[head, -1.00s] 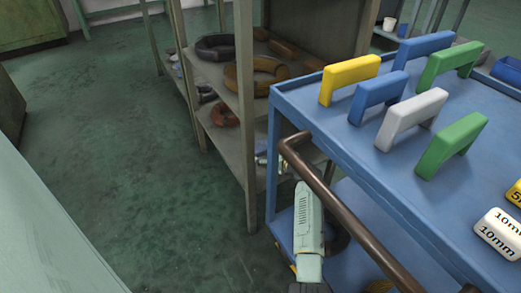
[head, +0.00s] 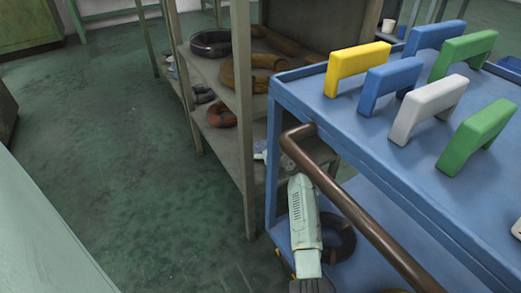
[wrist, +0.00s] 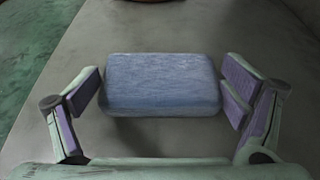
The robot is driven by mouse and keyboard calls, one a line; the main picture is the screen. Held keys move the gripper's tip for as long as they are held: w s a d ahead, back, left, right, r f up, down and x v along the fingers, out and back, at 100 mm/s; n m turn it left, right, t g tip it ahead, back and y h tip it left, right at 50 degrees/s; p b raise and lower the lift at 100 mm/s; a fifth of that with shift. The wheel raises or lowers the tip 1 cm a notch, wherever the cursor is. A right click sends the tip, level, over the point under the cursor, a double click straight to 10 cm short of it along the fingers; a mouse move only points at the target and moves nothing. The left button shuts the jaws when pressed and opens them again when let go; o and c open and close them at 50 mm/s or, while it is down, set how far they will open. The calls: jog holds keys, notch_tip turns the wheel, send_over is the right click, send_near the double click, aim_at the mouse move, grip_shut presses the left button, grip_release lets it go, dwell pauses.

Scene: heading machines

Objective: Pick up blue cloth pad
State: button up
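The blue cloth pad (wrist: 162,84) is a rounded, oblong block lying on a grey surface in the middle of the wrist view. My gripper (wrist: 163,90) is open around it, with one finger to the left and one to the right. In the head view my pale arm reaches down beside the cart toward the shelf.
A blue cart (head: 350,135) with a brown handle (head: 360,215) stands at right, bearing yellow, blue, white and green handle-shaped blocks. A grey shelf rack (head: 243,100) beside it holds several coils, including a reddish one (head: 222,114). Green floor (head: 110,140) is clear at left.

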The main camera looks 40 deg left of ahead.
jog(key=c, duration=0.6)
jog(key=shift+r, duration=0.1)
jog(key=shift+c, duration=0.2)
